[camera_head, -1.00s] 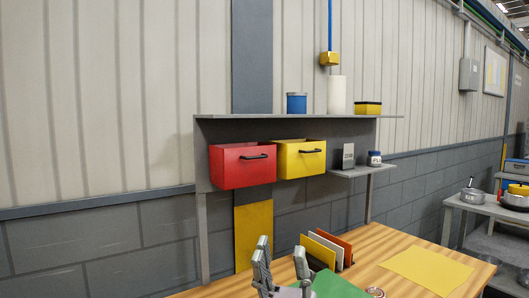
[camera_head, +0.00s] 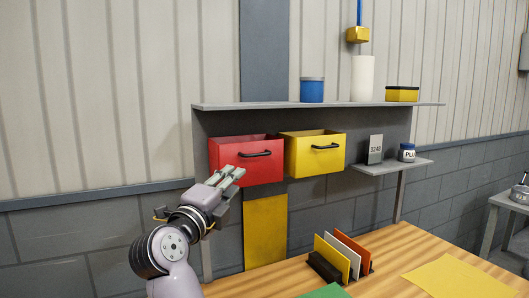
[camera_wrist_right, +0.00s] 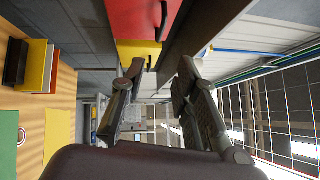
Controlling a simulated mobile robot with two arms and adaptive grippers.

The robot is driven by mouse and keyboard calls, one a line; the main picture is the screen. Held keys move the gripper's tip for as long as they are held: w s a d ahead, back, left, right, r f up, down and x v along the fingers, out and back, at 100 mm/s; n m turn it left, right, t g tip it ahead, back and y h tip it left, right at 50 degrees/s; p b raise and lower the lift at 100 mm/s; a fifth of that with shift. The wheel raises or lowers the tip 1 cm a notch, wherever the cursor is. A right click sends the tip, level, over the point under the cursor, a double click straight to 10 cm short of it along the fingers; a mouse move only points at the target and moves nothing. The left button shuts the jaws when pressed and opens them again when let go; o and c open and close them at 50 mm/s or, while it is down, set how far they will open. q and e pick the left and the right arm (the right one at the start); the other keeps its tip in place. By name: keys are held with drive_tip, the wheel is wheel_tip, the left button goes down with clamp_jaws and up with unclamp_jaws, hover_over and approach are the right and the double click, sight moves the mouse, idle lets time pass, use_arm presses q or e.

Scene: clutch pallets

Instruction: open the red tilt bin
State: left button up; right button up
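The red tilt bin (camera_head: 250,171) hangs under the grey shelf, left of a yellow bin, with a black handle (camera_head: 256,154) on its front. Its front stands much like the yellow bin's. My right gripper (camera_head: 231,174) is raised in front of the red bin's lower left part in the head view, covering some of it. In the right wrist view its two fingers (camera_wrist_right: 160,70) are apart with nothing between them. There the red bin (camera_wrist_right: 134,20) and its handle (camera_wrist_right: 163,20) show at the top, beyond the fingertips. My left gripper is not in view.
The yellow bin (camera_head: 314,160) is directly right of the red one. The shelf (camera_head: 340,105) above bears a blue can, a white roll and a yellow box. Below, a wooden table (camera_head: 400,255) holds a file rack (camera_head: 325,267) and coloured sheets.

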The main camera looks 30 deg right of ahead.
sight(258, 155)
drive_tip(key=p+x, duration=0.5)
drive_tip(key=x, duration=1.1)
drive_tip(key=shift+a+r, duration=0.15)
drive_tip(key=shift+w+d, duration=0.45)
drive_tip(key=shift+c, duration=0.4)
clamp_jaws()
